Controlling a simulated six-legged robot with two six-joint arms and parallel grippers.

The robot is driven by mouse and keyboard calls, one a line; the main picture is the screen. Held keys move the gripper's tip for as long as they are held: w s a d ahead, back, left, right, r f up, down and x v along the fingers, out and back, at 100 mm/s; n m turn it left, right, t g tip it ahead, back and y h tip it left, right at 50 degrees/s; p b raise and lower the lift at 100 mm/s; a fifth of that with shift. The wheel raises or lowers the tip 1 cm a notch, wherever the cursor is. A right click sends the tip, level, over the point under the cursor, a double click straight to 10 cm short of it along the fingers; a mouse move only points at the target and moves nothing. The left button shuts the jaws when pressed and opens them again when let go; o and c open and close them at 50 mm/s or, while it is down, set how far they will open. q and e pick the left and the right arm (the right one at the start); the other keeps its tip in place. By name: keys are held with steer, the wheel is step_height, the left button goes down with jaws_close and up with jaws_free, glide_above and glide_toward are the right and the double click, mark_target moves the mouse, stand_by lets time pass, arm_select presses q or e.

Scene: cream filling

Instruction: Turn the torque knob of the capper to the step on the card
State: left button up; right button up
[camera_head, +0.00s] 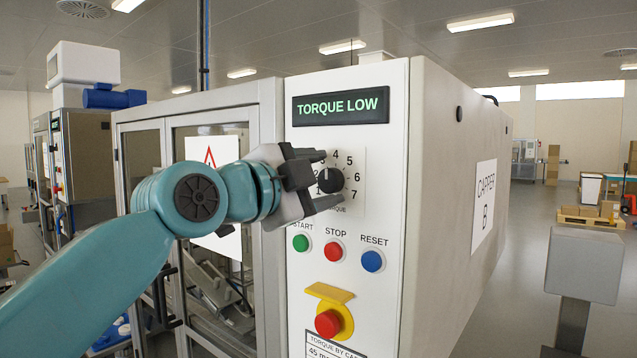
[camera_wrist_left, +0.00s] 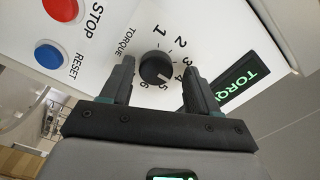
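The black torque knob (camera_head: 331,180) sits on the white front panel of the capper (camera_head: 385,235), inside a ring of numbers. The display (camera_head: 341,106) above it reads TORQUE LOW. My left gripper (camera_head: 322,180) is open, with one finger above and one below the knob. In the left wrist view the fingers stand on both sides of the knob (camera_wrist_left: 156,68), with a small gap at the right finger; contact at the left finger I cannot tell. A pale mark on the knob appears to face the 5. The card (camera_head: 335,345) is cut off, showing TORQUE BY CAP and 45 mm. My right gripper is not in view.
Below the knob are a green start button (camera_head: 301,243), a red stop button (camera_head: 333,251) and a blue reset button (camera_head: 372,261). A red emergency button (camera_head: 328,323) sticks out under a yellow guard. A glazed metal cabinet (camera_head: 270,130) adjoins on the left. A grey box on a post (camera_head: 585,265) stands at right.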

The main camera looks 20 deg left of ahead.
arm_select(q)
steer(key=shift+d+f, duration=0.1)
steer(key=shift+d, duration=0.05)
steer(key=shift+s+a+f+b, duration=0.15)
steer(key=shift+s+a+b, duration=0.2)
steer(key=shift+s, duration=0.15)
steer(key=b+v, duration=0.4)
steer(key=v, duration=1.1)
steer(key=shift+r, duration=0.3)
steer(key=shift+d, duration=0.1)
steer(key=shift+s, duration=0.15)
